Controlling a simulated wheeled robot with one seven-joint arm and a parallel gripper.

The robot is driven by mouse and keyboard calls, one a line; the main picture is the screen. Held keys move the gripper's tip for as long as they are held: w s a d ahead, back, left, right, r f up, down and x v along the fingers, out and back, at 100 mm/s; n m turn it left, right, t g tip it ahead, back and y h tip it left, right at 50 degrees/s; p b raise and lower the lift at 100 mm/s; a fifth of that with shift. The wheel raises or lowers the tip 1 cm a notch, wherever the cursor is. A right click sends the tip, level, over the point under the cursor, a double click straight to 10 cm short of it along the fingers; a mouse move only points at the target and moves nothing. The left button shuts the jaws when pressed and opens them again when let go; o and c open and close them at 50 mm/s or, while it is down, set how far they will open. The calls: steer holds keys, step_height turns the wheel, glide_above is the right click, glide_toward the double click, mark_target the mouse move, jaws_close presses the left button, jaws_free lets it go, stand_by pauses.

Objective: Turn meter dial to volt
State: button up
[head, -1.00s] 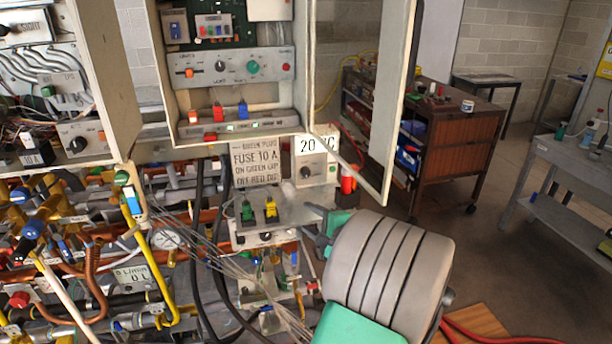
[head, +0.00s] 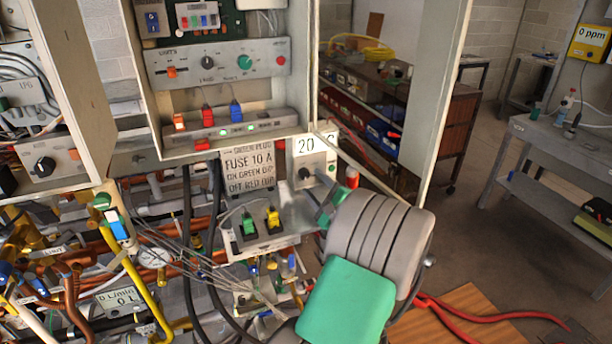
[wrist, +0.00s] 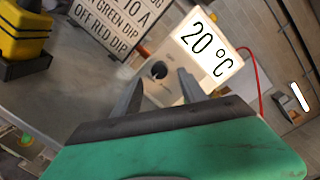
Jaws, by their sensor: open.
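A white meter box (head: 316,160) stands beside the fuse sign and shows 20 on its display; its display reads "20 °C" in the wrist view (wrist: 206,48). A black round dial (head: 305,173) sits on its front, below the display. In the wrist view the dial (wrist: 159,69) appears between my two grey fingers. My gripper (wrist: 157,82) is open and empty, its fingers pointing at the dial and seeming short of it. In the head view my gripper (head: 325,206) is just below and right of the dial. The dial's pointer setting is too small to read.
An open cabinet door (head: 432,90) hangs right of the meter. A fuse sign (head: 248,166) and green and yellow plugs (head: 272,217) stand to its left. Thin wires (head: 185,258) and pipes crowd the lower left. Red-handled pliers (head: 470,308) lie at lower right.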

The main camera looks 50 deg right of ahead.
mark_target(305, 176)
steer(key=x, duration=0.4)
steer(key=shift+w+p, duration=0.1)
steer(key=shift+p, duration=0.2)
jaws_close()
